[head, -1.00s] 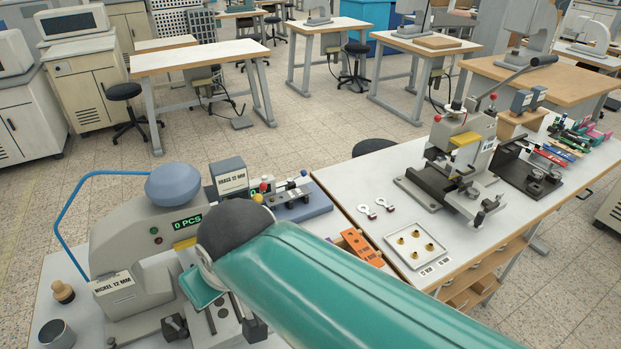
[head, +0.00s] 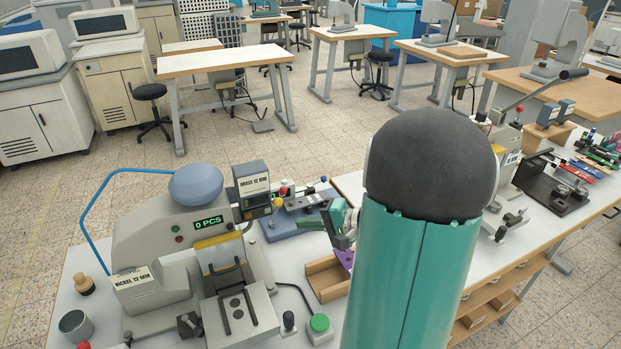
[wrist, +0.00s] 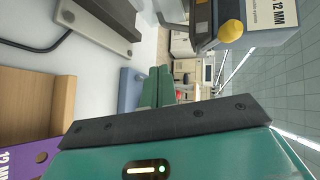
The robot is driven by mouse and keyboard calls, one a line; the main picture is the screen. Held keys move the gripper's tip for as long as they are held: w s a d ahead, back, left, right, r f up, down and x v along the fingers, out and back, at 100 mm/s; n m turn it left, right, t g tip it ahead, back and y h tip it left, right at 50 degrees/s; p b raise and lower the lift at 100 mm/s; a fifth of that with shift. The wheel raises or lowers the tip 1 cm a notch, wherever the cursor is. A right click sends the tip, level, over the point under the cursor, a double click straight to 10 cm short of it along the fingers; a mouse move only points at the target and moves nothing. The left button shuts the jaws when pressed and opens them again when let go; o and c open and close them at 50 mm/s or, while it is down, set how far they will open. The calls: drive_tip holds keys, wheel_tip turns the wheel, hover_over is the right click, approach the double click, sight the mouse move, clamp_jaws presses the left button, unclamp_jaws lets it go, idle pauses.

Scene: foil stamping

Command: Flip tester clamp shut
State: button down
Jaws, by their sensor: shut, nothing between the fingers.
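A blue-grey fixture (head: 300,215) with small levers and red and blue knobs stands behind the foil press in the head view; it looks like the tester. Its clamp (head: 312,200) is small here, and I cannot tell whether it is up or down. My gripper (head: 338,215) is at the fixture's right end, partly hidden by my arm. In the wrist view the fingers (wrist: 158,85) are together and empty. A blue-grey block (wrist: 129,90), likely the fixture's base, shows beside them; contact cannot be judged.
A foil press (head: 165,245) reading 0 PCS stands left. The BRASS 12 MM box (head: 252,185) with a yellow knob (wrist: 231,30) is close to my gripper. A wooden tray (head: 322,280) with a purple tag lies in front. My arm hides much of the right table.

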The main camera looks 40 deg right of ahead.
drive_tip(key=s+d+f+m+t+h, duration=0.1)
drive_tip(key=s+d+f+m+h, duration=0.1)
drive_tip(key=d, duration=0.4)
drive_tip(key=s+d+f+m+t+h, duration=0.2)
drive_tip(key=s+d+m+h, duration=0.1)
drive_tip(key=d, duration=0.4)
drive_tip(key=s+d+f+m+t+h, duration=0.1)
drive_tip(key=s+d+f+m+h, duration=0.1)
drive_tip(key=d, duration=0.4)
drive_tip(key=shift+s+d+f+h, duration=0.35)
drive_tip(key=shift+s+f+h, duration=0.2)
drive_tip(key=shift+s+h, duration=0.5)
drive_tip(key=shift+w, duration=0.2)
drive_tip(key=w+d, duration=0.1)
drive_tip(key=w, duration=0.7)
drive_tip(key=w+d+f, duration=0.1)
drive_tip(key=w, duration=0.6)
drive_tip(key=w+d, duration=0.1)
drive_tip(key=w, duration=0.7)
drive_tip(key=shift+w+d+f, duration=0.25)
drive_tip(key=shift+w+f, duration=0.1)
drive_tip(key=shift+f, duration=0.05)
